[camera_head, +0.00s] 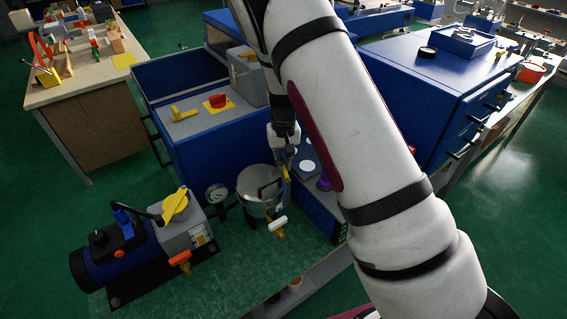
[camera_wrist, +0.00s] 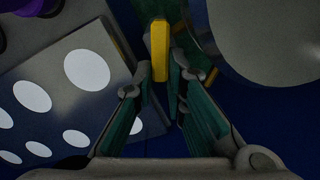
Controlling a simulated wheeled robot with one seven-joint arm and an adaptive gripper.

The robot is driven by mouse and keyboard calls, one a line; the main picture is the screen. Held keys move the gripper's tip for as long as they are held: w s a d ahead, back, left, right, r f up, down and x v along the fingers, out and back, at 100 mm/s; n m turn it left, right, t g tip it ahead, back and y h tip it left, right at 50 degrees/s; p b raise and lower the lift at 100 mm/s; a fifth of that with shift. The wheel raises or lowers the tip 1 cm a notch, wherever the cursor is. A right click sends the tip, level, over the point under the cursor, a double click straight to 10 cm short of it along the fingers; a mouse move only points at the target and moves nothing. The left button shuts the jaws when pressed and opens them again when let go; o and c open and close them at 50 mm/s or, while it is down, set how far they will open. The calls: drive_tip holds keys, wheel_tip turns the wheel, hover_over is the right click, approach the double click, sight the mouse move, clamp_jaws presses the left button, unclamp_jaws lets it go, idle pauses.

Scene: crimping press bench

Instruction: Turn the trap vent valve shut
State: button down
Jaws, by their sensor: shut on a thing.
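The steel trap pot (camera_head: 252,182) with a handle on its lid stands on the green bench, beside a round gauge (camera_head: 216,193). A small yellow valve lever (camera_head: 286,173) shows at the pot's upper right edge. My gripper (camera_head: 285,163) reaches down to this lever. In the wrist view, my gripper (camera_wrist: 160,76) has its fingers closed on either side of the yellow lever (camera_wrist: 159,44). The pot's rounded side (camera_wrist: 265,40) is to the right. The valve body under the lever is mostly hidden. A white-handled valve (camera_head: 278,223) sticks out at the pot's front.
A blue pump (camera_head: 110,255) with an orange-handled valve (camera_head: 180,259) stands to the left. A blue cabinet (camera_head: 205,140) with red and yellow handles is behind. My arm hides the middle right.

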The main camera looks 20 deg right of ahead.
drive_tip(key=m, duration=0.3)
drive_tip(key=shift+d+m+b, duration=0.3)
drive_tip(key=shift+d+b, duration=0.05)
drive_tip(key=shift+b, duration=0.05)
drive_tip(key=shift+s+d+m+b, duration=0.1)
drive_tip(key=shift+s+d+m, duration=0.1)
drive_tip(key=shift+m, duration=1.4)
drive_tip(key=shift+s+d+m+b, duration=0.1)
drive_tip(key=shift+s+m+b, duration=0.1)
drive_tip(key=shift+m, duration=1.4)
drive_tip(key=shift+s+d+m+b, duration=0.1)
drive_tip(key=shift+s+d+m, duration=0.1)
drive_tip(key=shift+m, duration=1.4)
drive_tip(key=c, duration=1.6)
unclamp_jaws()
